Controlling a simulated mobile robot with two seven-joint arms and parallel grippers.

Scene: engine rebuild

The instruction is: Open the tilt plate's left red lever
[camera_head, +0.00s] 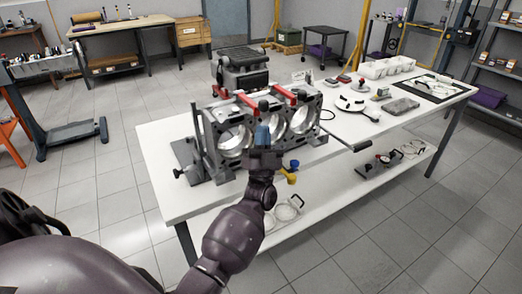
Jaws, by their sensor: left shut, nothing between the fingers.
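The tilt plate (207,143) stands on the white table with a grey engine block (306,127) with large round bores held on it. Its left red lever (246,101) lies across the top of the block, and a second red lever (284,95) is to its right. My left gripper (262,134) is in front of the block, between two bores in the picture, below and slightly right of the left red lever. Its blue-grey fingertips are shut and empty, and it appears apart from the lever. My right gripper is out of view.
The white table (163,148) has bare room at its left. A dark machine part (240,75) stands behind the block. A long handle (347,144) sticks out at right. White bins (388,67) and small parts lie farther right; a lower shelf (330,205) holds rings.

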